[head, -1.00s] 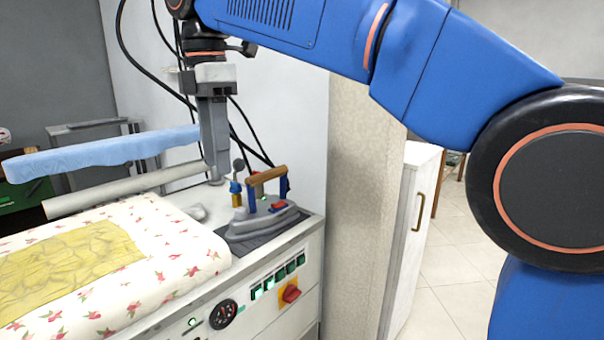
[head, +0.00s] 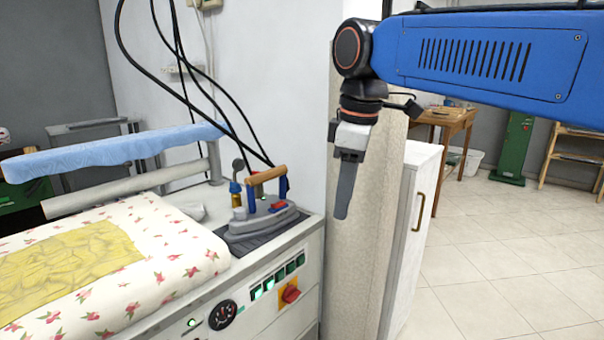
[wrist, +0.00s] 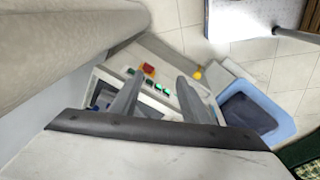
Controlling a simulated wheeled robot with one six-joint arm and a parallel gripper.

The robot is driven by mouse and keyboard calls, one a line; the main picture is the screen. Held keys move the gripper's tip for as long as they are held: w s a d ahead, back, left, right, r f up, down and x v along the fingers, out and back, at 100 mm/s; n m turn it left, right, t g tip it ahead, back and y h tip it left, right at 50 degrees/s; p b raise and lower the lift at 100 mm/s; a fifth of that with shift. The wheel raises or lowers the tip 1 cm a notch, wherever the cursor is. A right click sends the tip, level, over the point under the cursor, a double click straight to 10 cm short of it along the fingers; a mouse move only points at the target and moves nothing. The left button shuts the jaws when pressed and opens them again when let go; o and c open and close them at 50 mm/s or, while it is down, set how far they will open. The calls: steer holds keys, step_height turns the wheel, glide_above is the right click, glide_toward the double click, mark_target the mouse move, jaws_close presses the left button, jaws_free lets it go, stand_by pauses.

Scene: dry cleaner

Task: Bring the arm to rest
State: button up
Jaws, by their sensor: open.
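My gripper (head: 343,212) hangs down at the end of my raised blue arm, right of the ironing station and in front of the beige pillar in the head view. In the wrist view its two fingers (wrist: 155,97) stand apart with nothing between them. In the head view one finger hides the other.
A steam iron (head: 264,218) with a wooden handle rests on the station's right end. A floral ironing pad (head: 165,240) holds a yellow cloth (head: 70,265). A white cabinet (head: 412,230) stands right of the pillar (head: 350,270).

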steer(key=s+d+f+m+t, duration=0.1)
steer(key=s+d+f+m, duration=0.4)
steer(key=d+f, duration=0.2)
steer(key=s+d+f+m+t, duration=0.1)
steer(key=s+d+f+m, duration=0.3)
steer(key=d+f, duration=0.3)
steer(key=s+d+f+m+t+h, duration=0.1)
steer(key=s+d+f+m, duration=0.4)
steer(key=f, duration=0.5)
steer(key=shift+s+d+f+m, duration=0.15)
steer(key=shift+s+d+m, duration=0.15)
steer(key=shift+s+d, duration=0.5)
steer(key=shift+w+d, duration=0.2)
